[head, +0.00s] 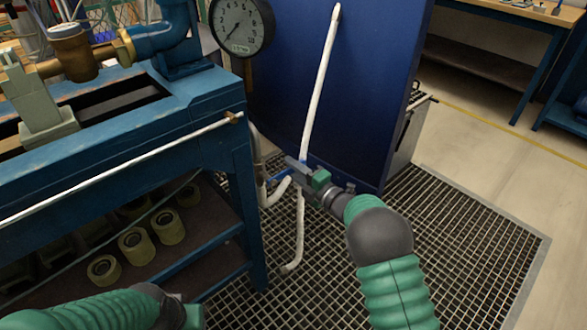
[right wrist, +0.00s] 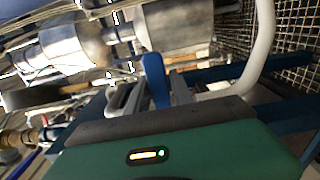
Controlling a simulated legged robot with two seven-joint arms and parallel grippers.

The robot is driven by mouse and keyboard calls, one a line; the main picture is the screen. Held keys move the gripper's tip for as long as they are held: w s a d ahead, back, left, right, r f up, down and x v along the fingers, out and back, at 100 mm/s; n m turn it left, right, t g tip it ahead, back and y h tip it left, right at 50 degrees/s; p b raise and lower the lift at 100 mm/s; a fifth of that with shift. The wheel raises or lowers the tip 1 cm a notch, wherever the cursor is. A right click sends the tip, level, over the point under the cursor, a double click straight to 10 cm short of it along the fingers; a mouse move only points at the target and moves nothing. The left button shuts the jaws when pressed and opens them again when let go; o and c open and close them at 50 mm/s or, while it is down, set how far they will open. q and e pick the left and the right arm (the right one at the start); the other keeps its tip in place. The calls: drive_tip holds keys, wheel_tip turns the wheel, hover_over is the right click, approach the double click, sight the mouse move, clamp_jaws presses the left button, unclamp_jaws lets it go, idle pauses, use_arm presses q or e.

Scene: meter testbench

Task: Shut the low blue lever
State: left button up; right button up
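The low blue lever (head: 277,176) shows in the head view beside the lower white pipe, at the right end of the bench. My right gripper (head: 292,168) is at it and hides part of it. In the right wrist view the blue lever (right wrist: 155,80) stands upright between the two grey fingers of my right gripper (right wrist: 152,98). The fingers flank it closely; whether they press on it I cannot tell. My left gripper (head: 190,314) shows only in part at the bottom left of the head view, away from the lever, its fingers not clearly visible.
A blue bench (head: 225,100) with a pressure gauge (head: 241,26) stands at the left. A blue panel (head: 375,90) with a white pipe (head: 321,80) stands behind the lever. The grating floor (head: 470,240) at the right is clear.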

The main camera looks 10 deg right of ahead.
drive_tip(key=o, duration=0.3)
drive_tip(key=shift+o, duration=0.2)
drive_tip(key=p+v, duration=0.6)
drive_tip(key=v, duration=1.1)
drive_tip(key=shift+w, duration=0.1)
